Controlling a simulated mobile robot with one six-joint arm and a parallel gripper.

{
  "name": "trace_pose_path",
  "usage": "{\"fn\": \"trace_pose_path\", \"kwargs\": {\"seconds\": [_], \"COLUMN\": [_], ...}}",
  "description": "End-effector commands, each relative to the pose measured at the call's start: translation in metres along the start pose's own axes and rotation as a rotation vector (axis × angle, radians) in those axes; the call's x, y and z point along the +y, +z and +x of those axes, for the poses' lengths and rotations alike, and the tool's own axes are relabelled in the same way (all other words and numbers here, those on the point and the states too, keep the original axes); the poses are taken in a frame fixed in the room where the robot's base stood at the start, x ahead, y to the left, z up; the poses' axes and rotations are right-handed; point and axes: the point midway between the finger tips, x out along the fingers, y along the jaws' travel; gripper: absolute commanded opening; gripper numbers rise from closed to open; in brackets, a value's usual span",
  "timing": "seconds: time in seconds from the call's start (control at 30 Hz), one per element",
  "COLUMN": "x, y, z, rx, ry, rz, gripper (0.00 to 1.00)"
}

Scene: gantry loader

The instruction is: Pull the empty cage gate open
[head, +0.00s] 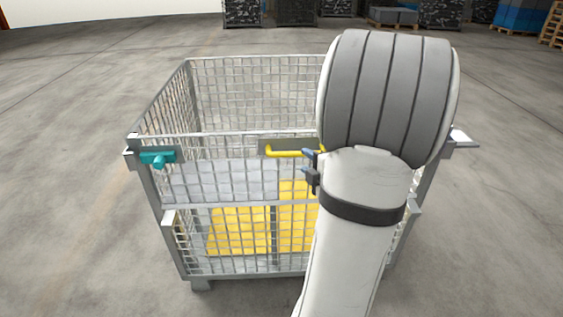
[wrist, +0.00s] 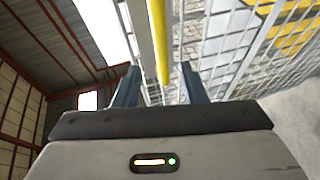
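The wire cage (head: 187,85) stands on the floor ahead, grey and empty of loads as far as I see. Its front gate (head: 235,182) is a mesh panel that looks upright and in line with the front. A yellow bar handle (head: 283,153) sits near the gate's top; its right end is hidden behind my arm. A teal latch (head: 158,159) is at the front left corner. My gripper (head: 309,168) is at the handle's right part. In the wrist view, my gripper (wrist: 158,85) is open, with the yellow handle (wrist: 160,45) between its fingers and gaps on both sides.
Yellow panels (head: 240,230) show through the lower mesh. My arm covers the cage's right front. Dark stacked loads (head: 297,11) and a blue load on a pallet (head: 520,17) stand far back. The concrete floor (head: 70,200) left of the cage is clear.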

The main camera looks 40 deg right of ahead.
Motion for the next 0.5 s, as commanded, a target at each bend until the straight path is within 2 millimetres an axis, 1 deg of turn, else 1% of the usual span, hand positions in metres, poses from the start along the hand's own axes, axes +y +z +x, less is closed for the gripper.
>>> {"fn": "trace_pose_path", "kwargs": {"seconds": [0.03,0.17,0.5], "x": [-0.006,-0.005,-0.004], "y": [0.003,0.003,0.001], "z": [0.000,0.008,0.061], "rx": [0.008,0.022,0.020], "ry": [0.011,0.024,0.023], "rz": [-0.008,-0.021,-0.019], "gripper": [0.38,0.38,0.38]}}
